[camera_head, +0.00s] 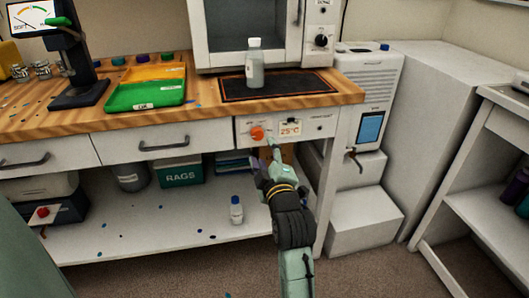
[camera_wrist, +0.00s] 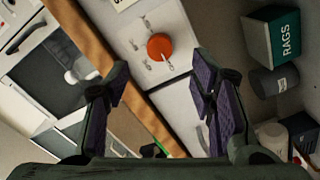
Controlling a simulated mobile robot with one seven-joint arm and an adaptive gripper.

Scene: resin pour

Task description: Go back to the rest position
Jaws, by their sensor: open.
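My gripper (camera_head: 274,152) is in front of the control panel (camera_head: 312,127) under the bench top, just below the orange knob (camera_head: 257,133). In the wrist view my gripper (camera_wrist: 160,95) is open, with its two dark fingers apart and nothing between them. The orange knob (camera_wrist: 160,46) shows beyond the fingertips there, apart from them. The panel display reads about 25°C. A white-capped bottle (camera_head: 255,67) stands upright on the dark mat (camera_head: 300,86) on the bench.
A green tray (camera_head: 145,97), an orange tray and a dark stand (camera_head: 80,95) are on the wooden bench. A small bottle (camera_head: 236,210) and the RAGS box (camera_head: 181,173) are on the lower shelf. A white machine (camera_head: 366,90) stands right of the bench. Carpet is open in front.

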